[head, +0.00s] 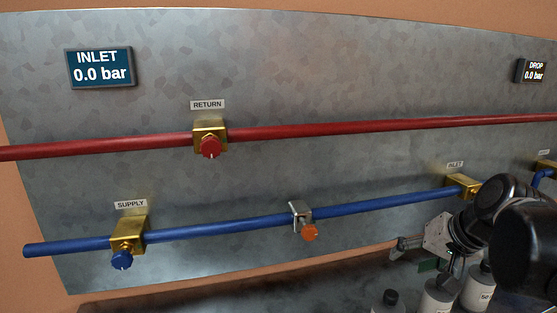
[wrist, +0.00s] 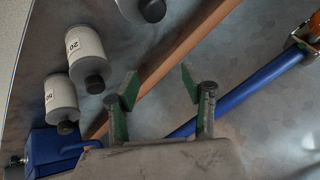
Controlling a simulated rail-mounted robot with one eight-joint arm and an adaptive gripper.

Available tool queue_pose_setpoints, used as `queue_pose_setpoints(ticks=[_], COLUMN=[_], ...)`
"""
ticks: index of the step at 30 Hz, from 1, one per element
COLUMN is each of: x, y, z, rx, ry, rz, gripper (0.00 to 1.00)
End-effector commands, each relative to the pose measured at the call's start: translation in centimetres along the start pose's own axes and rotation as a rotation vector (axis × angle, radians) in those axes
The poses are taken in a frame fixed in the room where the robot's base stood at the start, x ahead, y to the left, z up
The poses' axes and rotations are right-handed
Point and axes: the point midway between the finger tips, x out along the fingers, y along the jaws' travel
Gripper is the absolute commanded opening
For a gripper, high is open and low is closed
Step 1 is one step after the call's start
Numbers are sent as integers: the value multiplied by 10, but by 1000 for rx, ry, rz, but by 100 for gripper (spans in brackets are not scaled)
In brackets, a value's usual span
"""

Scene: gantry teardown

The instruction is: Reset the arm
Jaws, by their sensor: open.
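My gripper (head: 418,256) is at the lower right of the head view, in front of the metal panel and below the blue pipe. In the wrist view its two green-padded fingers (wrist: 160,86) stand apart with nothing between them. The gripper is open and empty. My dark arm links cover the lower right of the head view.
White bottles with black caps (wrist: 86,54) stand near my gripper; some also show at the bottom right of the head view (head: 436,299). The blue pipe (head: 210,231) carries an orange-knobbed clamp (head: 304,220). The red pipe (head: 330,130) runs above. The inlet display (head: 100,68) reads 0.0 bar.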

Motion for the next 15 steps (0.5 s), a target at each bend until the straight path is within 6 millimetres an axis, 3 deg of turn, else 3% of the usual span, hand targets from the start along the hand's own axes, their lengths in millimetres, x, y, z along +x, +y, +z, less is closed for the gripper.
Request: queue_pose_setpoints(ticks=[3, 9, 15], x=[-11, -26, -35], y=[-17, -30, -33], z=[34, 83, 115], rx=[-98, -264, -399], ry=[3, 29, 64], rz=[47, 121, 166], gripper=[44, 44, 44])
